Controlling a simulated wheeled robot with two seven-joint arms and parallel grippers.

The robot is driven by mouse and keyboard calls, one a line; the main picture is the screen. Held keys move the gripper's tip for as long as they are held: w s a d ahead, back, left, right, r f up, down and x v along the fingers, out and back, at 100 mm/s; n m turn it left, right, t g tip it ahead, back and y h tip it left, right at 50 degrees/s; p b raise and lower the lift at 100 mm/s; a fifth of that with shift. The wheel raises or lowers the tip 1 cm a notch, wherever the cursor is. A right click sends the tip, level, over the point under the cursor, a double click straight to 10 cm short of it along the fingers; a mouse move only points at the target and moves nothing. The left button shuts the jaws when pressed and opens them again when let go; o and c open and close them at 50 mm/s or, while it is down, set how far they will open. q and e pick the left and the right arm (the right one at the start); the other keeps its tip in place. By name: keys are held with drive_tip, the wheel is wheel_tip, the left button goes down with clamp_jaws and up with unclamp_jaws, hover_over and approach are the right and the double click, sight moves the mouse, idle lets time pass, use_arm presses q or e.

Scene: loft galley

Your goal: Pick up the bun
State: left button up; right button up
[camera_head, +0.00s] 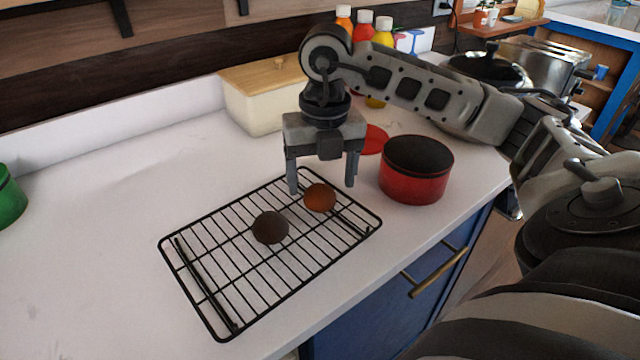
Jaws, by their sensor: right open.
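Two round, bun-like things rest on a black wire rack (213,213) on the white counter. The orange-brown bun (320,199) is toward the rack's far right part. The dark brown bun (270,228) is nearer the middle, to the left and closer to me. My right gripper (322,186) points down with its fingers spread, one to each side above the orange-brown bun. Nothing is held between the fingers. I cannot tell exactly how far the fingertips are above the rack. My left gripper is not in view.
A red pot (413,180) with a dark top stands close right of my right gripper. A cream box (247,104) with a wooden lid, a red disc (373,139) and bottles (364,24) are behind. A green container (8,198) is far left. The counter's left part is clear.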

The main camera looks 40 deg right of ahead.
drive_tip(key=shift+f, duration=1.25)
drive_tip(key=c, duration=1)
drive_tip(key=shift+c, duration=0.2)
